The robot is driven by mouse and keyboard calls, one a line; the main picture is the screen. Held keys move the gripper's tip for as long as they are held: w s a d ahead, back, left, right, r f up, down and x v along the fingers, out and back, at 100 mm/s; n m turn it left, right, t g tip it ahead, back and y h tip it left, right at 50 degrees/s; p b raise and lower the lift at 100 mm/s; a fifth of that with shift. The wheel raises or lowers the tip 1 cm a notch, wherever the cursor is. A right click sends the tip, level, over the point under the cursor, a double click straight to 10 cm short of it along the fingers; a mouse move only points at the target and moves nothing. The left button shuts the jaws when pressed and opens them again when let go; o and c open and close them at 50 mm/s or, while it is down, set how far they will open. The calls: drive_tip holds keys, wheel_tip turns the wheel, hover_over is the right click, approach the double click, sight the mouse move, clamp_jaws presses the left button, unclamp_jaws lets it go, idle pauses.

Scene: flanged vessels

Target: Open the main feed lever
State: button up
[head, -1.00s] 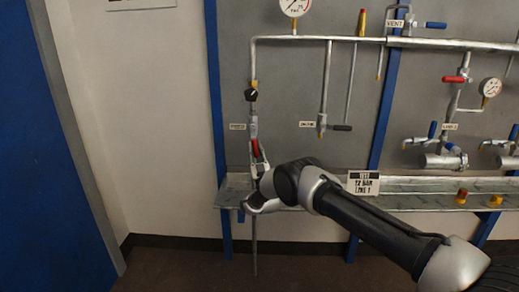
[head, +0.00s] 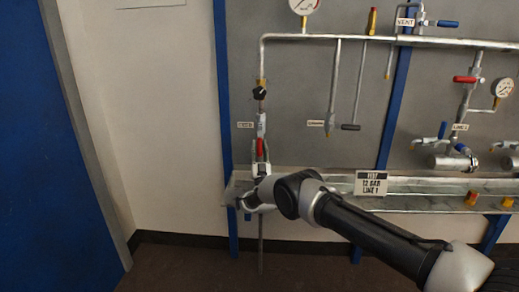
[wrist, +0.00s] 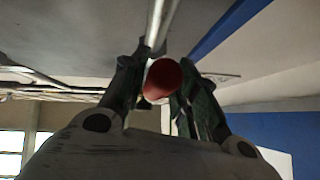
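The feed lever is a red handle (head: 260,147) on the vertical pipe at the left of the panel, just below a black knob, with its length along the pipe. In the wrist view its round red end (wrist: 163,79) faces me between the two fingers. My gripper (head: 260,167) points up from below at the lever, with one finger on each side of it. In the wrist view the dark fingers (wrist: 158,88) lie close to the red end. I cannot tell whether both press on it.
A small label (head: 245,125) is left of the lever. A metal ledge (head: 425,187) with a test sign (head: 371,183) runs along the panel's lower part. A second drop pipe with a dark lever (head: 350,127) is to the right. A blue door (head: 65,160) stands far left.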

drive_tip(key=shift+o, duration=0.5)
drive_tip(key=v, duration=0.7)
drive_tip(key=shift+s+d+f, duration=0.1)
drive_tip(key=shift+s+f, duration=0.1)
